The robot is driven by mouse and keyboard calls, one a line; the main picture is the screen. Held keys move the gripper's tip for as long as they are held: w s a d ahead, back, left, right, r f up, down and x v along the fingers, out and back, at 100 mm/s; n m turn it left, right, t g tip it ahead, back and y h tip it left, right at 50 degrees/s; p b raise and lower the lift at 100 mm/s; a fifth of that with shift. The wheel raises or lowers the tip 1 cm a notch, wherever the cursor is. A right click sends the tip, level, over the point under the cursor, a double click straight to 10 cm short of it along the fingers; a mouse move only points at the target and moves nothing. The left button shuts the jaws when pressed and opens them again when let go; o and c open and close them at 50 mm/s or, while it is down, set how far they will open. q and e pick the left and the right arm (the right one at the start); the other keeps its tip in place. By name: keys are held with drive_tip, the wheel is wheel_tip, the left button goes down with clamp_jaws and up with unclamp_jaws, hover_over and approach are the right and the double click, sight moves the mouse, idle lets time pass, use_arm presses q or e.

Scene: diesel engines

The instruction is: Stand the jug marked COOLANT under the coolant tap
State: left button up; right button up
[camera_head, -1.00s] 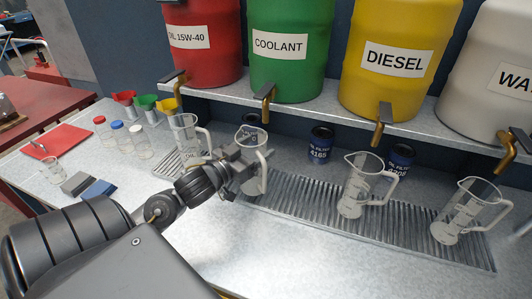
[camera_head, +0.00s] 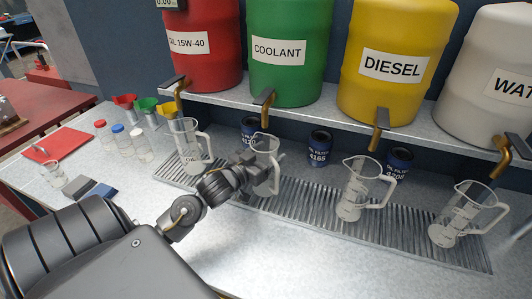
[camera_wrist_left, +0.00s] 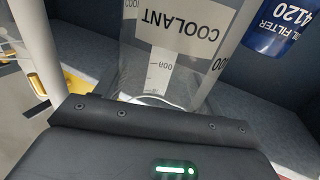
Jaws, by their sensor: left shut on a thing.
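The clear jug marked COOLANT (camera_head: 266,152) is upright over the grated drip tray, just below the coolant tap (camera_head: 264,103). I cannot tell whether its base touches the tray. My left gripper (camera_head: 249,167) is shut on the jug from the left. In the left wrist view, the jug (camera_wrist_left: 175,60) fills the middle beyond the gripper, with its COOLANT label upside down in the picture. The tap comes from the shelf below the green COOLANT drum (camera_head: 290,75). My right gripper is not in view.
Other clear jugs stand left (camera_head: 192,150) and right (camera_head: 357,195) of it, with another at far right (camera_head: 462,218). Dark blue oil filters, one of them (camera_head: 319,148), stand behind. The grated drip tray (camera_head: 310,208) runs beneath; the counter in front is clear.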

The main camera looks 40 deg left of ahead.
use_arm(q)
drive_tip(key=o, duration=1.3)
drive_tip(key=s, duration=0.4)
drive_tip(key=s+b, duration=0.1)
drive_tip(key=s, duration=0.3)
drive_tip(key=s+b, duration=0.1)
drive_tip(key=s, duration=0.3)
drive_tip(key=shift+a, duration=0.3)
drive_tip(key=shift+w+r, duration=0.1)
drive_tip(key=shift+r, duration=0.05)
